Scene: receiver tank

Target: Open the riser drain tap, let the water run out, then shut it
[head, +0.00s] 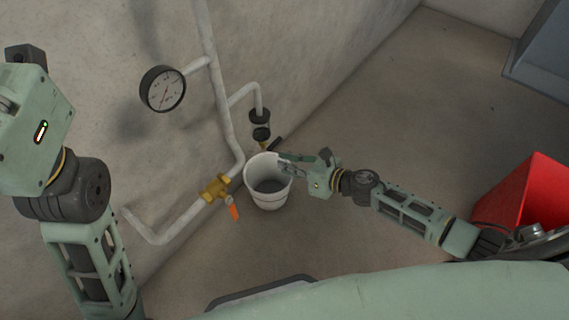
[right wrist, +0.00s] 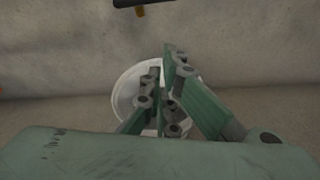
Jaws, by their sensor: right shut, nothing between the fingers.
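A small tap with a black body (head: 260,126) hangs at the end of a white branch pipe off the riser. Its short brass outlet points down over a white bucket (head: 268,203), and a dark lever (head: 275,144) sticks out to the right. I see no stream of water. In the right wrist view, a dark bar (right wrist: 145,3) with a brass bit shows at the top edge, and the bucket (right wrist: 124,96) is behind the fingers. My right gripper (head: 284,163) is shut and empty, over the bucket's rim and below the tap. My left arm is at the left; its fingers are out of view.
A brass valve (head: 213,189) with an orange handle (head: 235,212) sits on the lower pipe left of the bucket. A round gauge (head: 163,89) is on the riser (head: 220,90). A red box (head: 520,195) stands at right. The floor behind the bucket is clear.

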